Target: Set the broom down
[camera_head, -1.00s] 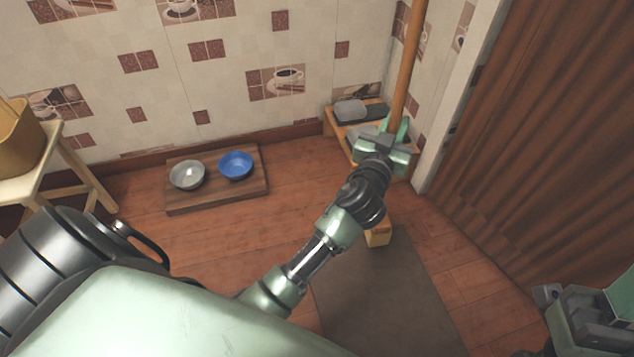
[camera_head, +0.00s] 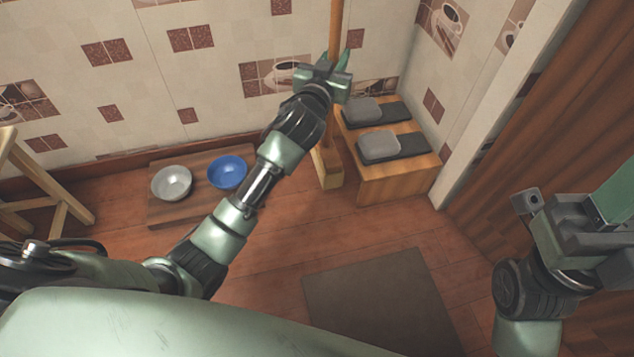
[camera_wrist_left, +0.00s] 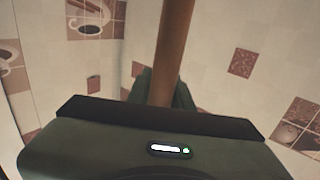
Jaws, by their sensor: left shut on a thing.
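The broom (camera_head: 336,28) has a long wooden handle and stands nearly upright near the tiled wall. Its wooden head (camera_head: 329,168) is low, just left of the wooden bench; whether it touches the floor I cannot tell. My left gripper (camera_head: 334,68) is shut on the handle, above the head. In the left wrist view the handle (camera_wrist_left: 173,55) runs up from between the fingers. My arm hides part of the handle below the grip. My right gripper (camera_head: 590,225) is at the right edge, holding nothing that I can see; its fingers are partly cut off.
A wooden bench (camera_head: 395,186) with grey and dark slippers (camera_head: 378,146) stands in the corner. A wooden board (camera_head: 202,207) holds a grey bowl (camera_head: 172,183) and a blue bowl (camera_head: 227,172). A dark mat (camera_head: 380,300) lies in front. A brown folding door (camera_head: 560,130) is right.

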